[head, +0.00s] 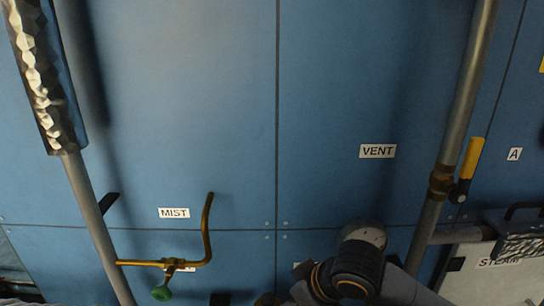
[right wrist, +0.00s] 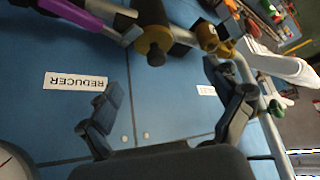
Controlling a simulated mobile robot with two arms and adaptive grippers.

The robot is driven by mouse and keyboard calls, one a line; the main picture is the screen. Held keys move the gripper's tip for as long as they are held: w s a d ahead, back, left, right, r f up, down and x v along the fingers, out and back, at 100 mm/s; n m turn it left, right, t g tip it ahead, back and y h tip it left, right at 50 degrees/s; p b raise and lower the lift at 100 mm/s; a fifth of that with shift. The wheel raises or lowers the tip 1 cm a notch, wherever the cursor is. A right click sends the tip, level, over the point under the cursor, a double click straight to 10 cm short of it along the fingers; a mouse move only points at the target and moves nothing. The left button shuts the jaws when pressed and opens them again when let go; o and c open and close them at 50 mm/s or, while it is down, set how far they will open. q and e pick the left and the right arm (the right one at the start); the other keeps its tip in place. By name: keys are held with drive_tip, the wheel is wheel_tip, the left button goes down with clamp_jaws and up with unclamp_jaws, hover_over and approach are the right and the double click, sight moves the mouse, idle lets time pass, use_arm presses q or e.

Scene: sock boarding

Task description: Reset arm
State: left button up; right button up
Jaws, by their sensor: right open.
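In the right wrist view my right gripper (right wrist: 168,108) is open, its two dark fingers spread wide with nothing between them. It faces the blue panel wall (right wrist: 160,85). In the head view a dark joint of my arm shows at the bottom, right of centre; gripper fingers cannot be made out there. My left gripper is in neither view. A white foot-shaped form (right wrist: 285,65) shows at the right of the right wrist view, beyond the right-hand finger and apart from it.
A brass spray pipe with a green knob (head: 162,293) stands by the MIST label (head: 173,213). A pipe with a yellow lever (head: 470,158) is right of the VENT label (head: 377,151). A purple handle (right wrist: 82,15) and brass fitting (right wrist: 155,42) are above the fingers.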

drive_tip(key=s+f+m, duration=0.1)
drive_tip(key=s+f, duration=0.3)
drive_tip(key=f, duration=0.1)
drive_tip(key=s+d+f+m+g+h, duration=0.1)
drive_tip(key=s+d+f+m+h, duration=0.15)
drive_tip(key=s+d+f, duration=0.5)
drive_tip(key=s+d+f+m+h, duration=0.2)
drive_tip(key=s+d+f+m, duration=0.25)
drive_tip(key=s+d, duration=0.5)
wheel_tip(320, 180, down, 28)
drive_tip(key=s+n+g+b, duration=0.1)
drive_tip(key=s+b, duration=0.1)
drive_tip(key=b, duration=0.2)
drive_tip(key=s+d+f+g+b, duration=0.1)
drive_tip(key=s+f+b, duration=0.1)
drive_tip(key=s+f, duration=0.6)
drive_tip(key=s+d+f+b, duration=0.1)
drive_tip(key=s+f+b, duration=0.1)
drive_tip(key=s+f, duration=0.7)
wheel_tip(320, 180, down, 6)
drive_tip(key=shift+d+r+g, duration=0.2)
drive_tip(key=shift+r+g, duration=0.05)
drive_tip(key=shift+g, duration=0.15)
